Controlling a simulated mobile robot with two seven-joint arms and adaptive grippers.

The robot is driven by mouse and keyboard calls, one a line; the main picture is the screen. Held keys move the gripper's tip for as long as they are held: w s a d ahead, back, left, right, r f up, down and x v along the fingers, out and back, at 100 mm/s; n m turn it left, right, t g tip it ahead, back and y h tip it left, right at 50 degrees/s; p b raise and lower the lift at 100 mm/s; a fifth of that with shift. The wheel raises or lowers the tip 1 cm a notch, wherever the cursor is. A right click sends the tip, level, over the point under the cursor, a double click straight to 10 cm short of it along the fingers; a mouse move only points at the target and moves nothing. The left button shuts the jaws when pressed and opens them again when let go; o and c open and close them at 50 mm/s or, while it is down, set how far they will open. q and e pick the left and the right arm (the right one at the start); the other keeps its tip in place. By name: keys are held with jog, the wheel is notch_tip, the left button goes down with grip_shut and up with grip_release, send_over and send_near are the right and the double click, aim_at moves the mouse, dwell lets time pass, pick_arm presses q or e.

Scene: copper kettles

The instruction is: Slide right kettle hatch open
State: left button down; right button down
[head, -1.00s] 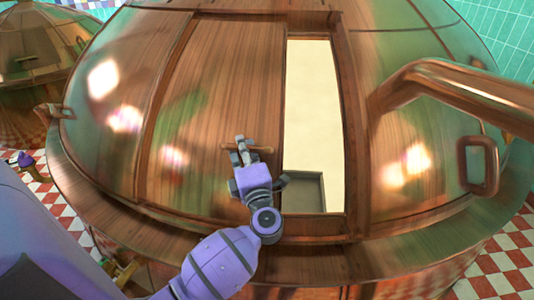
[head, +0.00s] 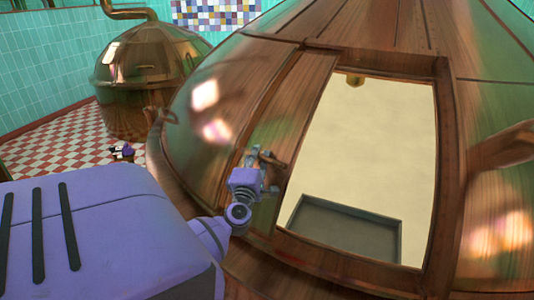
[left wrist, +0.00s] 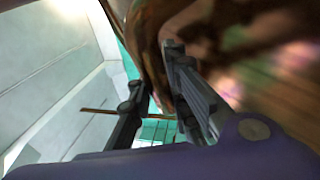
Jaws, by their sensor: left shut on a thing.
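The right kettle (head: 480,130) is a large copper dome that fills the right of the head view. Its sliding hatch (head: 302,95) is a brown copper panel, left of a wide opening that shows a cream interior. My left gripper (head: 264,158) is at the hatch's short bar handle (head: 274,160), near the panel's lower part, and is shut on it. In the left wrist view my left gripper's two dark fingers (left wrist: 158,80) show with a thin brown bar passing by them. The exact contact is hard to see. My right gripper is not in view.
A grey tray-like box (head: 345,228) shows inside the opening. A brown frame (head: 447,160) edges the opening on the right. A smaller copper kettle (head: 150,65) stands at the back left on a red and white checkered floor (head: 70,140).

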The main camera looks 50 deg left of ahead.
pick_arm(q)
jog(key=shift+s+a+f, duration=0.1)
jog(key=shift+s+f, duration=0.15)
jog(key=shift+f, duration=0.15)
jog(key=c, duration=2)
grip_release()
jog(key=shift+o, duration=0.4)
jog(key=shift+s+r, duration=0.15)
jog(key=shift+s, duration=0.05)
jog(key=shift+r, duration=0.15)
jog(key=shift+w, duration=0.1)
jog(key=v, duration=1.2)
